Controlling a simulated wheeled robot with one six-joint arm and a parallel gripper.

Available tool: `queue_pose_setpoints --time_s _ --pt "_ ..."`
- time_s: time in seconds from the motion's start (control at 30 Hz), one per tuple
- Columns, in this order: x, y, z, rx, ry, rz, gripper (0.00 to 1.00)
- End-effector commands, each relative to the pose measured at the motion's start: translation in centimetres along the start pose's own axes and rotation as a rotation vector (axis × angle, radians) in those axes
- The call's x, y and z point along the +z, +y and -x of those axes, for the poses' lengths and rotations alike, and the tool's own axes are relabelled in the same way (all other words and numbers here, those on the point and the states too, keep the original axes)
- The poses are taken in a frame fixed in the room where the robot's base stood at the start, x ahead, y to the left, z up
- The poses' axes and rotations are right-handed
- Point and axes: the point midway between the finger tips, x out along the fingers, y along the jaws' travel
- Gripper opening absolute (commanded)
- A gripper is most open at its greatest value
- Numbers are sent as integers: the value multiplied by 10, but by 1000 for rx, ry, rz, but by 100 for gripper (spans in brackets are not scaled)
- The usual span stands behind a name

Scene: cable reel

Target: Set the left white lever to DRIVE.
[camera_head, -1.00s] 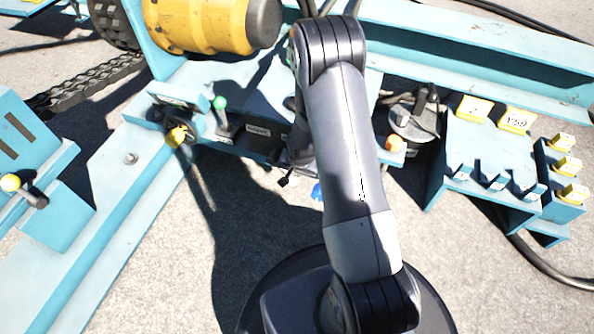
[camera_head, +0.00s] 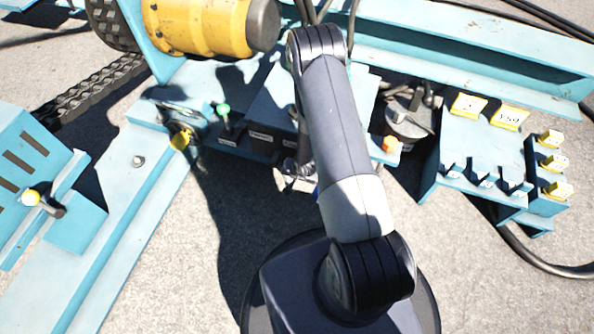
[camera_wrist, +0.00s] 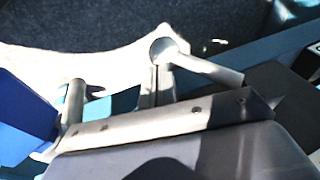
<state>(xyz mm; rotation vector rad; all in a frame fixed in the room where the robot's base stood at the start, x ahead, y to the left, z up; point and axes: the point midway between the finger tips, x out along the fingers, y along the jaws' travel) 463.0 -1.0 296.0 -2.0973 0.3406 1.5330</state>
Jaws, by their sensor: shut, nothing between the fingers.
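My gripper (camera_head: 297,174) is shut and empty, low beside the front of the teal machine, and mostly hidden behind my own arm in the head view. In the wrist view, pale metal rods (camera_wrist: 205,66) stand close by, one with a round end and another further left. I cannot tell which of these, if any, is the left white lever. No DRIVE marking is readable. A blue block (camera_wrist: 22,115) shows at the left edge of the wrist view. Whether my gripper touches any rod cannot be told.
A green-knobbed lever (camera_head: 224,112) and a yellow handle (camera_head: 181,139) stand left of my arm. An orange knob (camera_head: 390,144) is to its right. A teal stand (camera_head: 437,165) with yellow tags is further right.

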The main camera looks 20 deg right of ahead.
Motion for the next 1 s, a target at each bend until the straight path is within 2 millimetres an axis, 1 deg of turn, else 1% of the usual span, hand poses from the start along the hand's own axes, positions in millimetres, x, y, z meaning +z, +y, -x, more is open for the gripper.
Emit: queue_pose_setpoints --time_s 0.3,0.43,0.6,0.7,0.83,1.0 --pt "4 -4 -16 -5 -3 -1 0" --pt "6 -8 -23 -96 6 -24 0" --pt "6 -17 -35 -139 13 -30 0" --pt "6 -19 -41 -205 24 -45 0" --pt "6 -24 -44 -325 35 -71 0" --pt "7 -32 -45 -381 37 -82 0"
